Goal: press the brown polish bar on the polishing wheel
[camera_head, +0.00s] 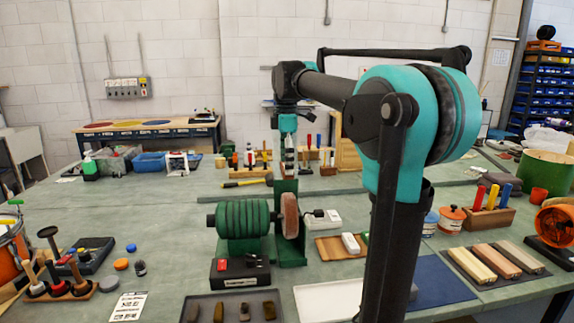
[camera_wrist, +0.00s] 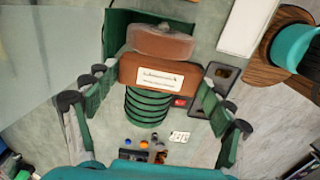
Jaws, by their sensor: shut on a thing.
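My gripper (camera_wrist: 160,88) is shut on the brown polish bar (camera_wrist: 145,66), a brown block with a white label between its two green-padded fingers. In the wrist view the bar overlaps the near edge of the polishing wheel (camera_wrist: 160,42); I cannot tell whether they touch. In the head view the wheel (camera_head: 290,215) is a reddish-brown disc standing upright on the right end of the green machine (camera_head: 242,220). The bar is not clearly made out in the head view.
A grey tray (camera_head: 232,299) with several small bars lies in front of the machine. A wooden board (camera_head: 328,250) with a white block is right of the wheel. A dark switch box (camera_head: 240,272) sits below the machine. Bench space at left is partly clear.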

